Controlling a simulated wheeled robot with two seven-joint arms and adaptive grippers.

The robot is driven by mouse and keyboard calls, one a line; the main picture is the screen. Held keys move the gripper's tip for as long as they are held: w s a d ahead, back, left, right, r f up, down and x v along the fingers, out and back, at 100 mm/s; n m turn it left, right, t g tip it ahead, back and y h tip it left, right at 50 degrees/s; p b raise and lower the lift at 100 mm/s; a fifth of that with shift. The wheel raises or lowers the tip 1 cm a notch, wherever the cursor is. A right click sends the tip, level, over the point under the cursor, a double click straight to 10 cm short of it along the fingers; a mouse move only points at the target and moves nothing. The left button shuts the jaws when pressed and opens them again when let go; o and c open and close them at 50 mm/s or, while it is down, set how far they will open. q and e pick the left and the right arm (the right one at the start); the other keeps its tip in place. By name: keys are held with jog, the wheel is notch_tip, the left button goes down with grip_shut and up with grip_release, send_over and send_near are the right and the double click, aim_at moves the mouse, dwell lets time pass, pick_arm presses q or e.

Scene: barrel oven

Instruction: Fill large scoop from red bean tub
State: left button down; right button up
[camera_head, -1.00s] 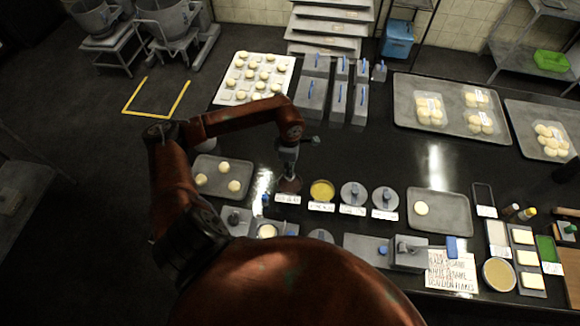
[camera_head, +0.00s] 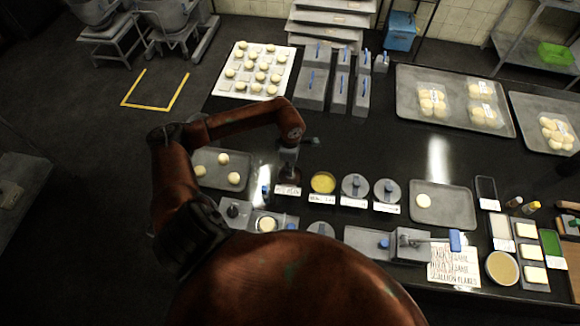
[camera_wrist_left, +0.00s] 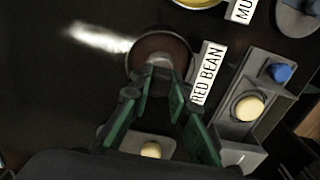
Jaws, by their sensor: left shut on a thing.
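The red bean tub (camera_head: 292,173) is a round dark bowl on the counter behind the white RED BEAN label (camera_head: 287,190). The tub also shows in the left wrist view (camera_wrist_left: 178,46), with a dark brown surface inside. My left gripper (camera_head: 288,157) points down over the tub, its fingertips close to the bowl. In the left wrist view its green-sided fingers (camera_wrist_left: 163,75) overlap the near rim. It is shut on what appears to be the large scoop; the scoop itself is mostly hidden by the fingers. My right gripper is out of view.
A yellow-filled tub (camera_head: 323,182) and lidded tubs (camera_head: 355,186) stand right of the red bean tub. A tray with dough balls (camera_head: 212,182) lies to its left. Grey blocks with blue handles (camera_head: 313,82) stand behind. Dark counter between is clear.

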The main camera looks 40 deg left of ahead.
pick_arm(q)
jog(key=shift+f+b, duration=0.5)
jog(key=shift+f, duration=0.05)
dwell(0.8)
jog(key=shift+s+f, duration=0.15)
jog(key=shift+f, duration=0.05)
dwell(1.6)
jog(key=shift+r+p, duration=0.4)
jog(key=shift+r, duration=1.1)
jog(key=shift+r+p, duration=0.9)
jog(key=shift+r, duration=1.25)
